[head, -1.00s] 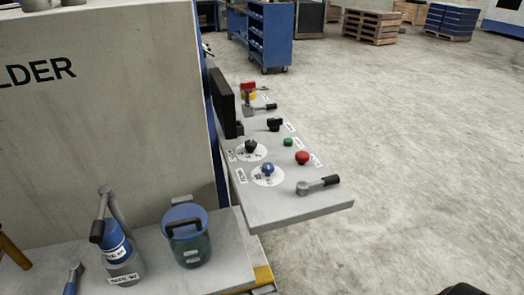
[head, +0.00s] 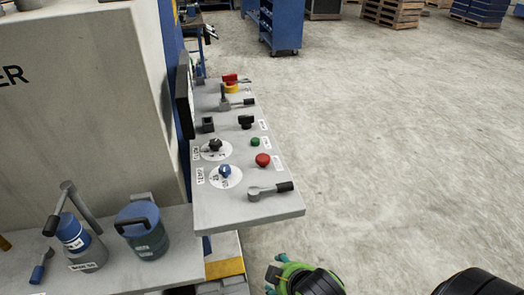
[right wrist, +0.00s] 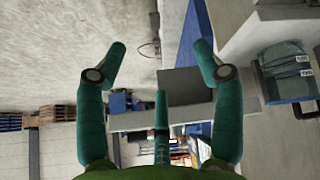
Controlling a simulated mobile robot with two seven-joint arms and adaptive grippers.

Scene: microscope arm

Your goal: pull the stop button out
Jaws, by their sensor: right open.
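A red mushroom-shaped button (head: 262,160) stands on the grey control panel (head: 232,205), near its right edge in the head view. My right gripper (head: 274,275) is at the bottom of the head view, below and apart from the panel's near edge. In the right wrist view its teal fingers (right wrist: 158,65) are spread wide, with nothing between them. The button cannot be made out in the right wrist view. My left gripper is not in view.
A green button (head: 255,142), a blue knob (head: 225,171) and a black-handled lever (head: 270,191) sit near the red button. A red-and-yellow switch (head: 231,84) is at the far end. A jug (head: 143,230) stands lower left. Floor right of the panel is clear.

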